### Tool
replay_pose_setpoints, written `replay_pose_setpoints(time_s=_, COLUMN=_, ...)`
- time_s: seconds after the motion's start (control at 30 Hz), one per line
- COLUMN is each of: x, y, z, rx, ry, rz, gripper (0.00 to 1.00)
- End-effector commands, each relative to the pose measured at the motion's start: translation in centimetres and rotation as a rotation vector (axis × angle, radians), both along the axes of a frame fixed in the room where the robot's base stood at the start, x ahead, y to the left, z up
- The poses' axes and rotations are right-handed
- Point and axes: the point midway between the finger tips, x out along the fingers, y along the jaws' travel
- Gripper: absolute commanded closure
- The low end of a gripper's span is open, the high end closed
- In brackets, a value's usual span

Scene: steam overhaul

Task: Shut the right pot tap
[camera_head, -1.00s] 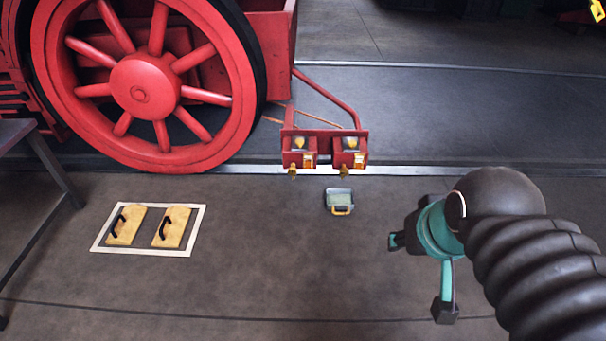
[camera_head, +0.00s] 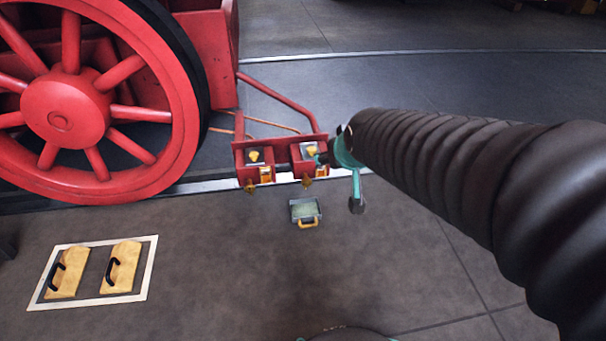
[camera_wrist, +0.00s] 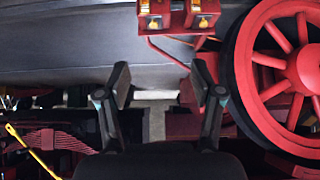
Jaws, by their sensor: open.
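Two red pots hang side by side on a red bracket beside the big red wheel. The right pot (camera_head: 310,152) has a small brass tap (camera_head: 307,182) at its lower front; its handle position is too small to tell. The left pot (camera_head: 255,160) has a similar tap (camera_head: 250,188). My gripper (camera_head: 338,182) is just right of the right pot in the head view, partly hidden by its own wrist. In the wrist view my gripper (camera_wrist: 162,82) is open and empty, fingers wide apart, with the pots at the top edge beyond the fingertips.
A small grey tray with a yellow handle (camera_head: 305,211) lies on the floor below the pots. Two yellow boards with black handles (camera_head: 122,268) lie in a white frame at lower left. The red wheel (camera_head: 62,112) stands left of the pots. The floor right of the tray is clear.

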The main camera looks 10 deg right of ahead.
Motion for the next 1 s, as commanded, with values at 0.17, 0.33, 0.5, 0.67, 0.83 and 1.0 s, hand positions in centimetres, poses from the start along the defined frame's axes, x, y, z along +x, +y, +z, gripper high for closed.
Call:
replay_pose_setpoints(time_s=0.17, x=7.1, y=0.0, z=-4.0, rx=0.0, ry=-0.097, rz=0.0, gripper=0.34)
replay_pose_setpoints(time_s=0.33, x=13.0, y=0.0, z=-7.9, rx=0.0, ry=-0.198, rz=0.0, gripper=0.34)
replay_pose_setpoints(time_s=0.5, x=17.9, y=0.0, z=-12.5, rx=0.0, ry=-0.3, rz=0.0, gripper=0.34)
replay_pose_setpoints(time_s=0.67, x=21.5, y=0.0, z=-17.5, rx=0.0, ry=-0.395, rz=0.0, gripper=0.34)
replay_pose_setpoints(time_s=0.83, x=24.1, y=0.0, z=-23.2, rx=0.0, ry=-0.497, rz=0.0, gripper=0.34)
replay_pose_setpoints(time_s=1.0, x=25.3, y=0.0, z=-29.3, rx=0.0, ry=-0.599, rz=0.0, gripper=0.34)
